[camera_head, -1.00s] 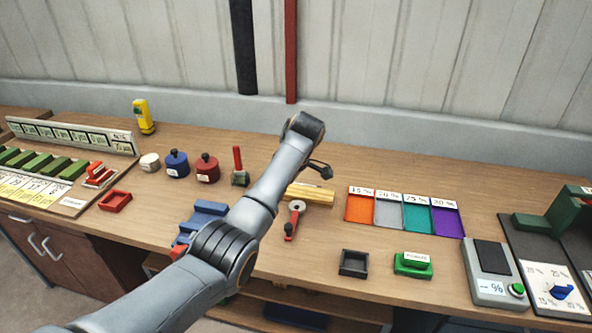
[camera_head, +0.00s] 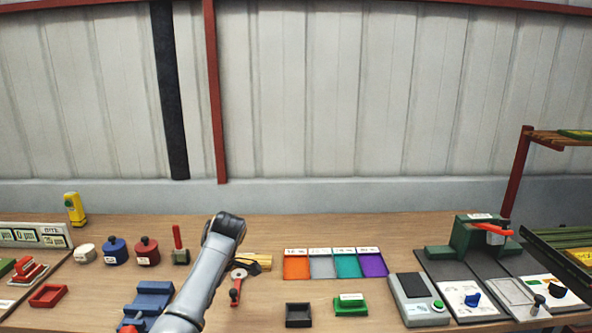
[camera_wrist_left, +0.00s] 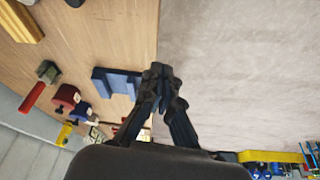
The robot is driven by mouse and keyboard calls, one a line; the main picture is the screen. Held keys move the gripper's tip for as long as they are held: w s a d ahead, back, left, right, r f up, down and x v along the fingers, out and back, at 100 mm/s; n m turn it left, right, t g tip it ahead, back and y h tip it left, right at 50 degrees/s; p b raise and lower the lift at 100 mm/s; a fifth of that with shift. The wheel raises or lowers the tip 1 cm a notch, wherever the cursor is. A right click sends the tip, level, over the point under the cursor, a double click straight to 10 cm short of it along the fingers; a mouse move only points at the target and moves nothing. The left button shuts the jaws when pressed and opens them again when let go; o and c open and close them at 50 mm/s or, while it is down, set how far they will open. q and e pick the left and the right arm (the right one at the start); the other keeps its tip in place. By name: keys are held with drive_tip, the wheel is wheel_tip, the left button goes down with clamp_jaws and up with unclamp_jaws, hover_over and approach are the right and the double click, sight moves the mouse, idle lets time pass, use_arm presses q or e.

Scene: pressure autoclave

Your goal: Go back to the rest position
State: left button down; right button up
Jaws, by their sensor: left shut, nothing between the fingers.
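My left arm (camera_head: 205,275) comes in from the bottom of the head view and reaches up over the bench. Its gripper is mostly hidden behind the wrist there. In the left wrist view my left gripper (camera_wrist_left: 160,82) is shut and empty. Its fingertips show near the bench's edge, beside the blue stand (camera_wrist_left: 118,82), with floor beyond. They seem apart from the stand. My right gripper is in neither view.
The blue stand (camera_head: 150,300), a yellow block (camera_head: 262,260) and a round-headed tool (camera_head: 236,288) lie around my arm. Coloured trays (camera_head: 335,264), a dark tray (camera_head: 298,316) and a scale (camera_head: 415,300) stand to the right.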

use_arm(q)
drive_tip(key=s+f+m+h, duration=0.1)
drive_tip(key=s+f+m, duration=0.35)
drive_tip(key=f, duration=0.85)
drive_tip(key=s+f+m, duration=0.2)
drive_tip(key=s+f, duration=0.5)
drive_tip(key=f, duration=0.6)
drive_tip(key=s+f+m+h, duration=0.1)
drive_tip(key=s+f+m, duration=0.35)
drive_tip(key=f, duration=0.75)
drive_tip(key=s+a+f+m+h+b, duration=0.1)
drive_tip(key=s+f+m, duration=0.1)
drive_tip(key=s+f, duration=0.7)
drive_tip(key=s+f+m, duration=0.1)
drive_tip(key=s+f, duration=0.5)
drive_tip(key=s, duration=0.8)
drive_tip(key=s+f+m, duration=0.2)
drive_tip(key=s, duration=0.8)
drive_tip(key=s+a+f+m+h, duration=0.1)
drive_tip(key=s+f+m, duration=0.1)
drive_tip(key=s, duration=0.8)
drive_tip(key=shift+s+b, duration=0.35)
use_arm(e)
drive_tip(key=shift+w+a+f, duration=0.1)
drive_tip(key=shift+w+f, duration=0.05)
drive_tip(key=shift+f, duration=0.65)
